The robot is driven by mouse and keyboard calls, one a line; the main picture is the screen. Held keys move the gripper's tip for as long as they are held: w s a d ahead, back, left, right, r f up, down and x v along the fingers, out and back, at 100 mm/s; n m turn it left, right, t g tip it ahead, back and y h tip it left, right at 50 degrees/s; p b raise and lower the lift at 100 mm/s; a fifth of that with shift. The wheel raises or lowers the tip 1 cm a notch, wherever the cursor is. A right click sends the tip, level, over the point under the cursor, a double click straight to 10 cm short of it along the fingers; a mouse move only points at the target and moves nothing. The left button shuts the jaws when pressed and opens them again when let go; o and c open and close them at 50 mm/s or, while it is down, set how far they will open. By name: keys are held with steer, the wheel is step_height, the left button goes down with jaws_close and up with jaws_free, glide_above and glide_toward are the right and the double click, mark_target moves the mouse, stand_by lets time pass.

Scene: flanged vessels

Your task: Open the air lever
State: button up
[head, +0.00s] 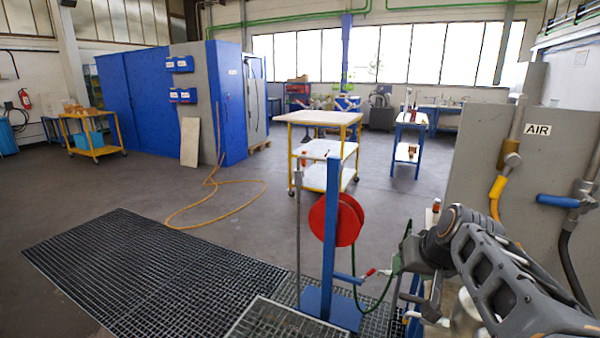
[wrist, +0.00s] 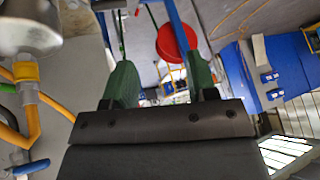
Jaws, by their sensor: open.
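The AIR sign (head: 537,129) is on a grey panel at the right of the head view. Below and right of it, a blue lever (head: 558,201) sticks out sideways from a vertical pipe with a black hose below. Left of the sign, a second pipe carries a yellow fitting (head: 498,187) and yellow hose. I cannot tell for sure which one is the air lever. A blue handle (wrist: 30,167) and a yellow fitting (wrist: 25,72) show at the left of the wrist view. My gripper (wrist: 160,88) is open, its green fingers apart and nothing seen between them, away from both.
A blue post (head: 331,230) with a red hose reel (head: 337,220) stands left of my arm. A yellow trolley (head: 323,150) is behind it. Floor grating (head: 130,265) lies at front left. A metal vessel (wrist: 28,25) is close at the wrist view's upper left.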

steer(key=s+a+f+n+g+p, duration=0.1)
steer(key=s+a+f, duration=0.2)
steer(key=s, duration=0.3)
steer(key=s+a+f+n+g+h+p, duration=0.1)
steer(key=s+a+f, duration=0.3)
steer(key=s+f, duration=0.1)
steer(key=shift+s+f+g, duration=0.35)
steer(key=shift+s+g, duration=0.05)
steer(key=shift+s, duration=0.15)
